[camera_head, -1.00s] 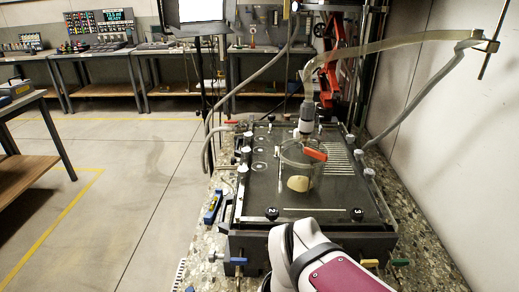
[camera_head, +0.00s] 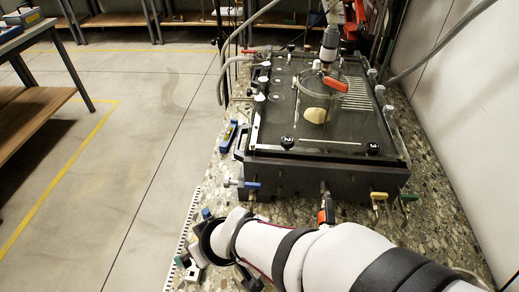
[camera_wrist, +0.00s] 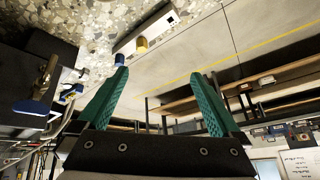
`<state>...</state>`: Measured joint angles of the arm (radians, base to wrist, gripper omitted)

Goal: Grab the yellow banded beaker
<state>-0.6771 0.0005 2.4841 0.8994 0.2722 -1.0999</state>
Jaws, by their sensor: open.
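In the wrist view a small yellow-coloured piece (camera_wrist: 142,44), which may be the yellow banded beaker, stands on the speckled bench beside a long pale block. A similar blue piece (camera_wrist: 119,60) is close to it, near the tip of the left finger. They are too small to make out bands or rims. My gripper (camera_wrist: 160,73) is open, its two teal fingers wide apart with nothing between them. The yellow piece appears beyond the fingertips. In the head view my arm reaches to the lower left, and the wrist hides part of the bench there; I cannot pick out the beaker.
A dark tank (camera_head: 275,178) with a clear lid and valves along its front fills the bench behind my arm. A clear vessel with an orange piece (camera_head: 335,85) stands on it. A blue level (camera_head: 228,135) and a ruler strip (camera_head: 183,225) lie along the left bench edge.

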